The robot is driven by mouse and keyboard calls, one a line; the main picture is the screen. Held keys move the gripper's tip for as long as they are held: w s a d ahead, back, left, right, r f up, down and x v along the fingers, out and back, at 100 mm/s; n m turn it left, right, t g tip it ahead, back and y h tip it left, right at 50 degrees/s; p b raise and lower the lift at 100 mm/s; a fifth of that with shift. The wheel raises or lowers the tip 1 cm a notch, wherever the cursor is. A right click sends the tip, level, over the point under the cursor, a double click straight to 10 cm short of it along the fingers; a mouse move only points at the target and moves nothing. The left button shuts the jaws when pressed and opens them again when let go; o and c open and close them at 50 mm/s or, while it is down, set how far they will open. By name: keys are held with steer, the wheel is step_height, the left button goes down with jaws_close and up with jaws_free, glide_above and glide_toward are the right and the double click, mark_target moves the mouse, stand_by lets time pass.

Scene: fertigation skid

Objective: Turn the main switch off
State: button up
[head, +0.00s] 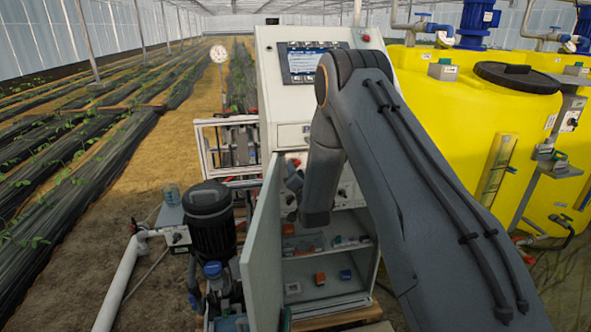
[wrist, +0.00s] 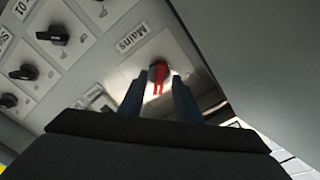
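The main switch (wrist: 157,76) has a red handle and sits on a light plate marked "Mains" in the wrist view. My gripper (wrist: 160,88) points at it with two dark blue-grey fingers spread apart, one to each side of the red handle. The fingers look open; I cannot tell whether either touches the handle. In the head view my arm reaches into the open grey cabinet (head: 283,45) and hides the main switch; the gripper is largely hidden there too.
Several black rotary switches (wrist: 53,36) sit left of the main switch. The open cabinet door (head: 262,250) stands close left of my arm. A black pump (head: 209,220) stands left of the door, and yellow tanks (head: 470,115) stand at the right.

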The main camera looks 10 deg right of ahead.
steer(key=shift+w, duration=0.4)
steer(key=shift+c, duration=0.4)
jaws_close()
steer(key=shift+n, duration=0.3)
steer(key=shift+d+n+b, duration=0.15)
steer(key=shift+n+b, duration=4.75)
steer(key=shift+n, duration=3.7)
